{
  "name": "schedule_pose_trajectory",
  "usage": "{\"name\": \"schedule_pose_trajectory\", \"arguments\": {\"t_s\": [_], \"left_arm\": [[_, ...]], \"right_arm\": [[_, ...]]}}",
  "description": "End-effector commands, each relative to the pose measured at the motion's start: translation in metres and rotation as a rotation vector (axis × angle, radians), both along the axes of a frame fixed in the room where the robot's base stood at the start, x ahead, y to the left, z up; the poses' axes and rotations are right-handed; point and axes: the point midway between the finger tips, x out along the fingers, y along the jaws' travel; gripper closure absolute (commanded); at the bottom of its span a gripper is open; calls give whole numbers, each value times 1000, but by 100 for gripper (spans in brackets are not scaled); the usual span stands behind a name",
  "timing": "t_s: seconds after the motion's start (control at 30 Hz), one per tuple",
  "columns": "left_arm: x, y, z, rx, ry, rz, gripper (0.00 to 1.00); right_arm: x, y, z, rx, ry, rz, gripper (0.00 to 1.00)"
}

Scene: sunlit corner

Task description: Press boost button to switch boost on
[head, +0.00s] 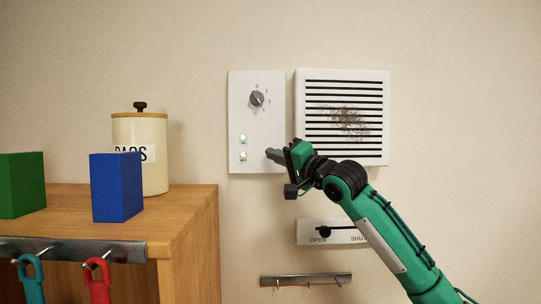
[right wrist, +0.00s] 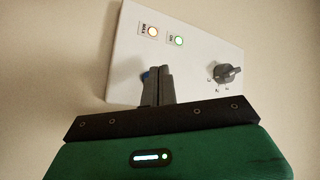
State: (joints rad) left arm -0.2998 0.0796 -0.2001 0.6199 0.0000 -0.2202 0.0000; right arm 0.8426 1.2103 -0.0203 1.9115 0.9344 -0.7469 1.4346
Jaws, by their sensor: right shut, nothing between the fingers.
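A white control panel (head: 236,110) is on the wall, with a grey dial (head: 257,98) near its top and two small lit lamps (head: 243,138) at its lower left. My left gripper is out of view.
A slatted vent (head: 375,120) is right of the panel. Below are an OPEN/SHUT slider (head: 325,232) and a hook rail (head: 305,280). At left, a wooden cabinet (head: 190,205) bears a lidded jar (head: 153,175), a blue block (head: 117,187) and a green block (head: 20,185).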

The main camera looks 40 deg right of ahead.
Motion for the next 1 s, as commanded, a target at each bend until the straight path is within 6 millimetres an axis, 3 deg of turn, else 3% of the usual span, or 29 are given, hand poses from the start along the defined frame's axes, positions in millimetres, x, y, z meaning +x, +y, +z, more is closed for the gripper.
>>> {"name": "schedule_pose_trajectory", "arguments": {"t_s": [0.6, 1.0], "left_arm": [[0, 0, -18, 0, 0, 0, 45], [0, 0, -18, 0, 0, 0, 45]], "right_arm": [[-43, 36, -1, 0, -1, 1, 100], [-45, 38, 0, 0, 0, 0, 100]]}}
